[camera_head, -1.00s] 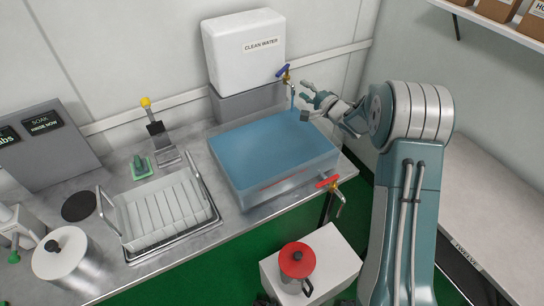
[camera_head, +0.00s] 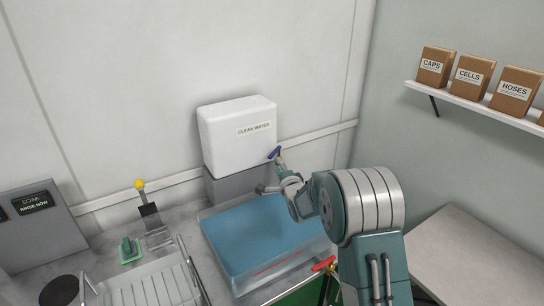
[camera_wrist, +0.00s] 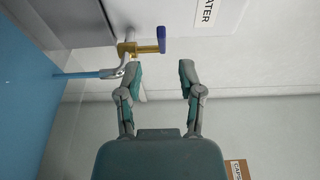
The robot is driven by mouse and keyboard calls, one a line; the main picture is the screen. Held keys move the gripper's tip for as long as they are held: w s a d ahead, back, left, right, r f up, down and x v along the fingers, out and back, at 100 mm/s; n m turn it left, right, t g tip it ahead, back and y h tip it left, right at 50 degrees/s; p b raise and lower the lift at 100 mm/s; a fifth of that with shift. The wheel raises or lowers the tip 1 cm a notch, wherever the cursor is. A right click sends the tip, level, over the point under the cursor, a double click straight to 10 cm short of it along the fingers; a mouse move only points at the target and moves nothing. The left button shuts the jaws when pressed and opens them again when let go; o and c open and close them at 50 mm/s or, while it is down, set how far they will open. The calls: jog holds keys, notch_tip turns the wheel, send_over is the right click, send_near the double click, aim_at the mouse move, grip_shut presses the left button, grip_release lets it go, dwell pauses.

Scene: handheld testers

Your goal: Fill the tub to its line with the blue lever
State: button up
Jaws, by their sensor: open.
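The blue lever (camera_head: 274,152) is on the tap beside the white clean-water tank (camera_head: 238,135). In the wrist view the blue lever (camera_wrist: 162,38) sticks out from a brass tap (camera_wrist: 132,48), and a light-blue stream runs from the spout. The clear tub (camera_head: 238,284) below holds blue water; a faint red line shows low on its front, but its height against the water is hard to read. My gripper (camera_head: 270,174) is open and empty, close to the tap. In the wrist view my gripper (camera_wrist: 160,75) has its fingers apart, with the lever just beyond them.
A red-handled tap (camera_head: 324,264) is on the tub's front right. A dish rack (camera_head: 150,285), a yellow-knobbed stand (camera_head: 150,212) and a green-based item (camera_head: 130,250) are left of the tub. Boxes (camera_head: 472,77) stand on a wall shelf (camera_head: 470,103) at right.

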aim_at(272, 154)
jog(key=x, duration=0.7)
jog(key=shift+w+a, duration=0.15)
jog(key=shift+w, duration=0.1)
grip_shut()
